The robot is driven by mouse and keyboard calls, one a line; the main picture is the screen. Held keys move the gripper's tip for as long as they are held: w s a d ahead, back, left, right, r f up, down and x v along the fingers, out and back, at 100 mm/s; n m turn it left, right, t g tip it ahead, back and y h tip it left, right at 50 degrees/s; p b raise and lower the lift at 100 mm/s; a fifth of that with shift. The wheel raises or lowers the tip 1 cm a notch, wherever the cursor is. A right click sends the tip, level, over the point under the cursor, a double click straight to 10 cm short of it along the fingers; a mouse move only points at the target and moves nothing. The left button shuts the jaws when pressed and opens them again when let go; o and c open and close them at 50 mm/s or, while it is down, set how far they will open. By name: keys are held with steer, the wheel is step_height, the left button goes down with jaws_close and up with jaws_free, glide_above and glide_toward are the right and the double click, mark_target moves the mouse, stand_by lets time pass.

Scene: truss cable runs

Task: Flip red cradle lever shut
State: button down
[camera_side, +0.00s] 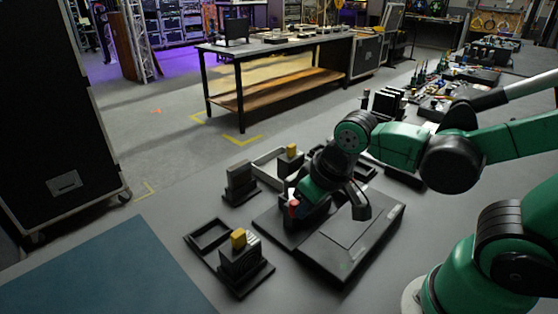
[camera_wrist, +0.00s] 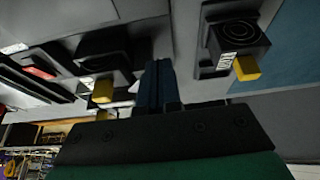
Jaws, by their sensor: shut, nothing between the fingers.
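A small red part (camera_side: 294,209), apparently the red cradle lever, shows beside my gripper (camera_side: 309,201) in the side view, with a white label just above it. The cradle under it is mostly hidden by my arm. In the wrist view a red bar (camera_wrist: 39,67) lies on a dark block at the far left, apart from my fingers. My gripper (camera_wrist: 158,72) is shut and empty there, its fingers pressed together. Whether it touches the red lever cannot be told.
Dark cradles with yellow levers stand at the front left (camera_side: 239,239) and behind my gripper (camera_side: 291,150). Another dark block (camera_side: 240,184) stands at left. A flat black case (camera_side: 345,240) lies beneath my arm. A blue mat (camera_side: 110,270) leaves free room at the left.

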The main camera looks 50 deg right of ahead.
steer(key=m, duration=0.2)
steer(key=w+a+m+h, duration=0.1)
steer(key=m, duration=0.1)
steer(key=w+a+m+h, duration=0.1)
steer(key=m, duration=0.1)
steer(key=shift+a+g, duration=0.1)
steer(key=shift+g, duration=0.2)
stand_by(0.4)
steer(key=shift+w+d, duration=0.3)
steer(key=shift+d, duration=0.55)
steer(key=s+a+r, duration=0.5)
steer(key=s+r, duration=0.1)
steer(key=r, duration=0.3)
steer(key=shift+s, duration=0.3)
